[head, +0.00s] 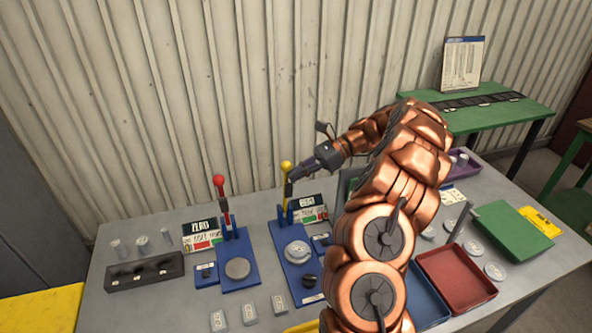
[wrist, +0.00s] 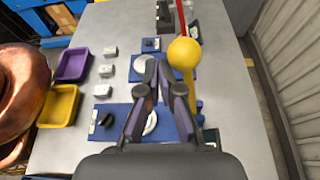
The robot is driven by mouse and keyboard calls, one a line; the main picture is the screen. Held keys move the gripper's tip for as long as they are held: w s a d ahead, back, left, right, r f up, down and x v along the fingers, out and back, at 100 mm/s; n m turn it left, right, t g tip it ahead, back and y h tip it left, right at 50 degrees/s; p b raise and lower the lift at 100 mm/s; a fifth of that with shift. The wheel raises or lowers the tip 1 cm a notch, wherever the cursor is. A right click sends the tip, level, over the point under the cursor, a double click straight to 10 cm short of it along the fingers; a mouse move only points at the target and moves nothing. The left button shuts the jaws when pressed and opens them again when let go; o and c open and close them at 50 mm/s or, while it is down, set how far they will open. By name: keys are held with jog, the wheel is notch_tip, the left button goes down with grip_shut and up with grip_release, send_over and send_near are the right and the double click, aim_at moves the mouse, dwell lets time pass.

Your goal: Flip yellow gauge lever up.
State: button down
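The yellow gauge lever (head: 286,167) has a ball knob and stands roughly upright at the back of a blue base plate (head: 307,291) in the head view. In the wrist view its yellow ball (wrist: 184,53) is large and close, just right of my fingertips, with the yellow shaft running down below it. My gripper (head: 292,176) is beside the upper part of the lever. In the wrist view my gripper (wrist: 158,67) has its fingertips drawn together with nothing seen between them. I cannot tell whether a finger touches the lever.
A red-knobbed lever (head: 219,182) stands upright on another blue plate to the left. A black block (head: 143,272) and small weights lie around the plates. Red tray (head: 457,276) and green plate (head: 513,232) are on the right. A corrugated wall (head: 150,110) rises close behind.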

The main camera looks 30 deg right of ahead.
jog(key=shift+w+d+r+t, duration=0.25)
jog(key=shift+w+r+t, duration=0.05)
jog(key=shift+w+r, duration=0.15)
jog(key=shift+r, duration=0.1)
notch_tip(320, 180, up, 9)
jog(key=shift+s+a, duration=0.2)
jog(key=shift+s, duration=0.2)
dwell(0.6)
